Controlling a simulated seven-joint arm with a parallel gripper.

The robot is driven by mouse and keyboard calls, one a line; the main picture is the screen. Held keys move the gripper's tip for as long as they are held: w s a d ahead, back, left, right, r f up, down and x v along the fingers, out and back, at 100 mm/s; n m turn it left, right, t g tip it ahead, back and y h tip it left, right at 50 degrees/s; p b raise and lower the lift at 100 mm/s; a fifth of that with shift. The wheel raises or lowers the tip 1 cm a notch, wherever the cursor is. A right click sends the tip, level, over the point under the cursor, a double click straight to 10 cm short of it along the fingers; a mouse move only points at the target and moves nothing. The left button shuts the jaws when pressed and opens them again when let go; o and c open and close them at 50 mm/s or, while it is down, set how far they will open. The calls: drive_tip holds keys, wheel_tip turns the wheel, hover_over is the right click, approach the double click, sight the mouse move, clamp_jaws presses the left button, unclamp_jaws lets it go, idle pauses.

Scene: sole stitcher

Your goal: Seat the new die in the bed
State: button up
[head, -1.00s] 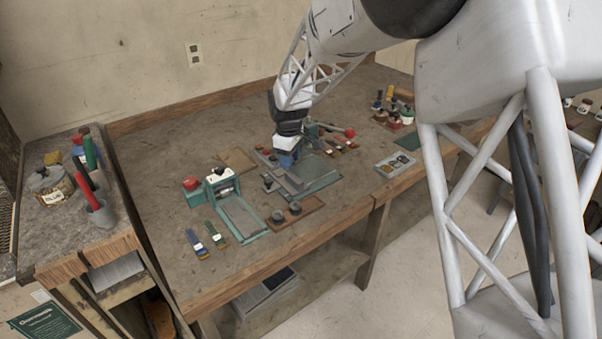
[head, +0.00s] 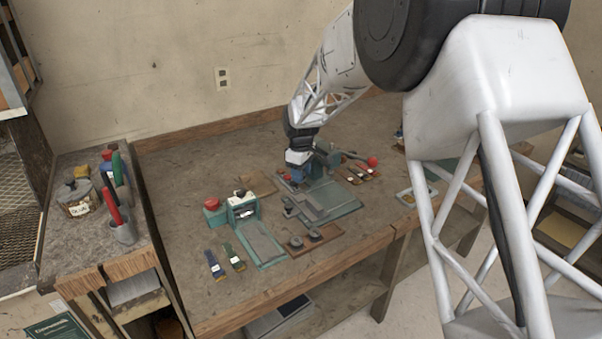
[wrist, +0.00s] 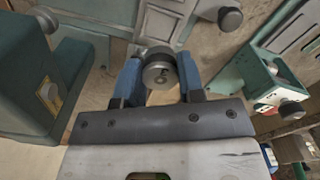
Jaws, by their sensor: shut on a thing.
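My gripper (wrist: 159,82) has its two blue fingers shut on a round grey metal die (wrist: 161,70), with a small mark on its face. In the head view my gripper (head: 296,178) is over the back left corner of the middle green machine (head: 345,208); the die there is hidden or too small to tell. Grey plates (head: 318,203) lie on this machine. In the wrist view, a pale grey plate (wrist: 163,22) is just beyond the die. I cannot tell which part is the bed or whether the die touches it.
A green press (head: 242,207) with a grey plate and a red knob (head: 211,204) stands to the left. A brown tray (head: 326,234) with dark round pieces lies in front. A red-ended lever (head: 372,161) is at right. In the wrist view, green housings (wrist: 45,90) flank the gripper.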

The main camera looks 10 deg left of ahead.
sight(301, 197)
drive_tip(key=shift+f, duration=0.1)
drive_tip(key=shift+f, duration=2.7)
drive_tip(key=shift+f, duration=0.65)
drive_tip(key=o, duration=0.7)
drive_tip(key=shift+r, duration=0.15)
drive_tip(key=shift+r, duration=5.4)
